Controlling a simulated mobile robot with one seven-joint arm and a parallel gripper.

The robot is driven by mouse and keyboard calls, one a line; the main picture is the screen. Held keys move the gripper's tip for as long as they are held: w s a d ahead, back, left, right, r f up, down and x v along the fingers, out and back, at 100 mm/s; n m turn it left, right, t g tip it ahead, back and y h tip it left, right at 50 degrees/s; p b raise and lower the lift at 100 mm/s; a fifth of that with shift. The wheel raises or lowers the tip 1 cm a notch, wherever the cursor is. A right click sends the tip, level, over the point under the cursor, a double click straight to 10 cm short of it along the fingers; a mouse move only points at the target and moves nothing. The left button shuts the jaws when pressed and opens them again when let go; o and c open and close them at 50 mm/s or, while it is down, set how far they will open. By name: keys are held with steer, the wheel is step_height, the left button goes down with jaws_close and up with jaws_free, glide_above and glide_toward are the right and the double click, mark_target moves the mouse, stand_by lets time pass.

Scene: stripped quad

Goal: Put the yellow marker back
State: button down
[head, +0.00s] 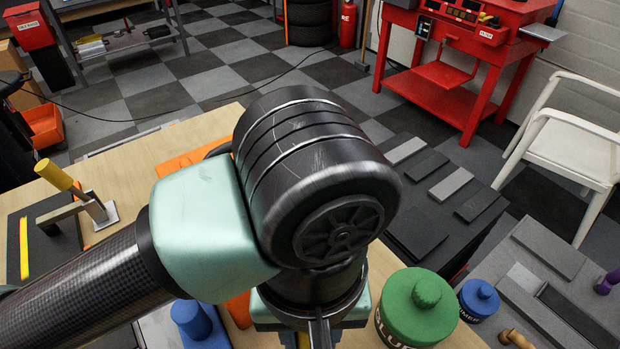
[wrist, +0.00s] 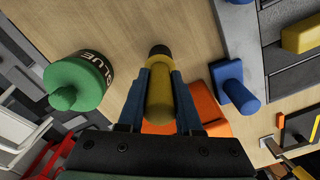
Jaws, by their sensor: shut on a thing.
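The yellow marker (wrist: 159,90), a yellow cylinder with a dark end, is between the two blue fingers of my gripper (wrist: 160,75) in the wrist view. The fingers are shut on its sides. Its dark end points away from my palm, over the light wood tabletop (wrist: 185,30). I cannot tell whether that end touches the wood. In the head view, my arm hides most of the gripper and the marker; only a sliver of yellow shows at the bottom edge.
A green glue jar (head: 418,306) stands close to my gripper, with a blue jar (head: 479,299) beyond it. A blue knobbed piece (wrist: 235,88) and an orange object (wrist: 205,112) are on the other side. A yellow block (wrist: 302,34) lies on a grey slotted surface (wrist: 275,45).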

steer(key=shift+f, duration=0.25)
steer(key=shift+f+b, duration=0.5)
steer(key=shift+b, duration=0.4)
steer(key=c, duration=0.6)
jaws_free()
steer(key=shift+r, duration=0.15)
steer(key=shift+r+p, duration=0.55)
steer(key=shift+p, duration=0.5)
step_height(320, 180, up, 12)
steer(key=shift+f+p, duration=0.15)
steer(key=shift+p, duration=0.2)
